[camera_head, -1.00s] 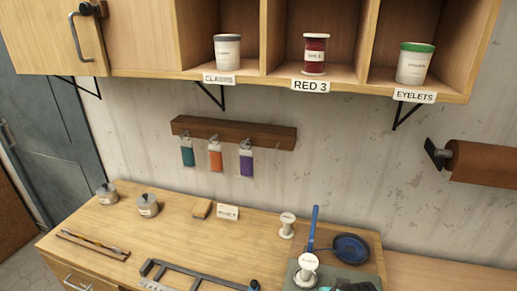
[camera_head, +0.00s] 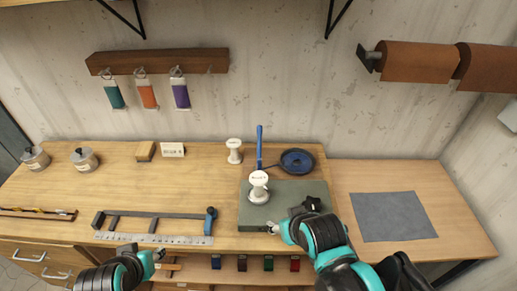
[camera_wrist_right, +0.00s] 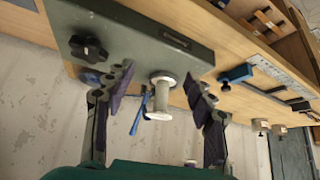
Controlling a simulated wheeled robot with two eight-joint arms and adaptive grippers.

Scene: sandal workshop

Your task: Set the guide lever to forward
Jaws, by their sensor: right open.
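A blue upright lever (camera_head: 260,145) stands behind the grey-green machine base (camera_head: 258,214), beside a dark blue round pan-like part (camera_head: 297,160). A white labelled spool (camera_head: 258,188) stands on the base, and a black knob (camera_head: 313,202) is at its right. A dark guide bar (camera_head: 150,214) with a small blue-topped end piece (camera_head: 210,220) lies to the left. I cannot tell which part is the guide lever. My right gripper (camera_head: 284,231) is open at the base's front edge; the right wrist view shows its empty fingers (camera_wrist_right: 160,82) with the spool beyond. My left gripper (camera_head: 157,252) is at the table's front edge, its opening unclear.
A second white spool (camera_head: 234,150) stands behind the base. A steel ruler (camera_head: 150,238) lies along the front edge. A grey sheet (camera_head: 393,216) lies at right. Coloured tags (camera_head: 147,96) hang on the wall rack.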

